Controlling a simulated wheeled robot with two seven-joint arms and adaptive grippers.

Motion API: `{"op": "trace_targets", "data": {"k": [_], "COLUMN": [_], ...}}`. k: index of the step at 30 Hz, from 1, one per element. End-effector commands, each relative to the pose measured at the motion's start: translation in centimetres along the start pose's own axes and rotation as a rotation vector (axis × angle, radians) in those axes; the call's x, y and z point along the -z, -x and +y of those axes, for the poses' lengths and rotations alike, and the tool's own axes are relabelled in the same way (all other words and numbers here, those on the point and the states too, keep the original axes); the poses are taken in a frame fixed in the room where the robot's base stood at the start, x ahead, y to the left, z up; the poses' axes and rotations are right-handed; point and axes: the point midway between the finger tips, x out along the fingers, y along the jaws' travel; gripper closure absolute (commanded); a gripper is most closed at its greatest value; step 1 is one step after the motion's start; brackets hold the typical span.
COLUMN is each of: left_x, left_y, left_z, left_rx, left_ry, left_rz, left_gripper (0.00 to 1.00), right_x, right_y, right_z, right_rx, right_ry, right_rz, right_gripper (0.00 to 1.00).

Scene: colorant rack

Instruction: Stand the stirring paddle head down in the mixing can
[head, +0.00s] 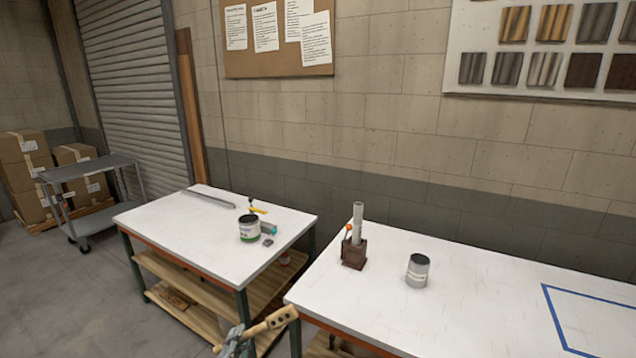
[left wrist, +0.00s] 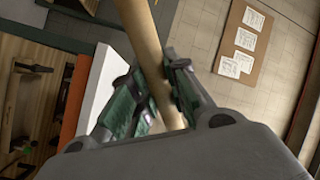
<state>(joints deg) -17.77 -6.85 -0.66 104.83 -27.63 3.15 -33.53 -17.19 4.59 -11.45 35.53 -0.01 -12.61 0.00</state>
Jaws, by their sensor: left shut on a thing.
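The stirring paddle (head: 281,317) is pale wood with dark holes in its head. My left gripper (head: 238,340) is shut on its shaft, at the bottom of the head view, in front of the gap between the tables. The paddle is tilted, with its head up and to the right. In the left wrist view, the shaft (left wrist: 143,38) runs between the two fingers (left wrist: 158,100). A grey metal can (head: 418,271), seemingly the mixing can, stands upright on the right table, apart from the paddle. Its inside looks dark. My right gripper is not in view.
A brown block holder (head: 354,258) with a grey tube stands left of the grey can. Blue tape (head: 556,325) marks the right table (head: 470,310). Table space around the grey can is clear.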

Motion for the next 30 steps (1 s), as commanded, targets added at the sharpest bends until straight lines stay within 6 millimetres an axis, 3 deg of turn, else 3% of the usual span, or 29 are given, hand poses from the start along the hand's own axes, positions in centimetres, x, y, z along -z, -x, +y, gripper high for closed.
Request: {"op": "trace_targets", "data": {"k": [18,30], "left_x": [0.0,0.0], "left_y": [0.0,0.0], "left_z": [0.1,0.0], "left_rx": [0.000,0.000], "left_ry": [-0.591,-0.627], "left_rz": [0.001,0.000], "left_gripper": [1.00,1.00], "right_x": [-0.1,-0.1], "right_y": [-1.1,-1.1], "right_z": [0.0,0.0], "right_rx": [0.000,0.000], "right_ry": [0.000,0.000], "right_rz": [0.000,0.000], "right_gripper": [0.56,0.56]}}
